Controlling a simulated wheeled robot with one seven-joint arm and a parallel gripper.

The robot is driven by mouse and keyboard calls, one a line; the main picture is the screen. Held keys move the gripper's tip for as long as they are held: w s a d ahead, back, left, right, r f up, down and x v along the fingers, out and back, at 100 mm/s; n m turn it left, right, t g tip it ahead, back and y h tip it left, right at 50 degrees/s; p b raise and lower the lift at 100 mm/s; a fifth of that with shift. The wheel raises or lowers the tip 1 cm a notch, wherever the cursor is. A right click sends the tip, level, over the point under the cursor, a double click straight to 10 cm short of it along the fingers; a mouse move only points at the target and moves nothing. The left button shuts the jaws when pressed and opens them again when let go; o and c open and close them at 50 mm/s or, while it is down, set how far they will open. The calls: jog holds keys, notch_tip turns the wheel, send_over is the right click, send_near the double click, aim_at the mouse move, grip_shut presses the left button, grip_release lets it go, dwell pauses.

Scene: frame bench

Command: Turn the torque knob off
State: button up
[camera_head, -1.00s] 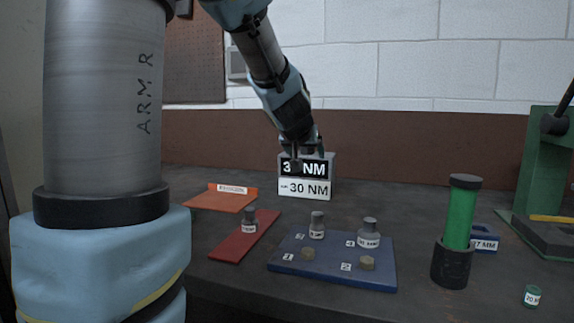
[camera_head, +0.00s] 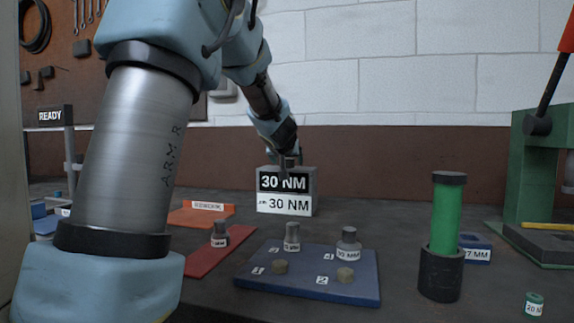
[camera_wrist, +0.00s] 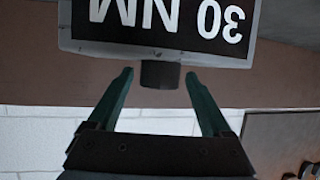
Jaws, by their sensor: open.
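The torque box (camera_head: 314,185) stands at the back of the bench. Its black display reads "30 NM" and a white label below also reads 30 NM. In the wrist view the box (camera_wrist: 68,30) appears upside down. A short dark knob (camera_wrist: 160,76) sticks out from its top edge. My gripper (camera_wrist: 159,72) is open, with one green finger on each side of the knob and a visible gap to each. In the head view my gripper (camera_head: 289,160) is at the box's top, and the knob is hard to make out there.
A blue plate (camera_head: 300,290) with numbered posts and sockets lies in front of the box. A red strip (camera_head: 205,258) and an orange tray (camera_head: 190,217) are to its left. A green cylinder (camera_head: 445,215) in a black cup and a green press (camera_head: 525,175) stand right.

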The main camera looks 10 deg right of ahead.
jog(key=shift+w, duration=0.2)
grip_shut()
dwell(0.6)
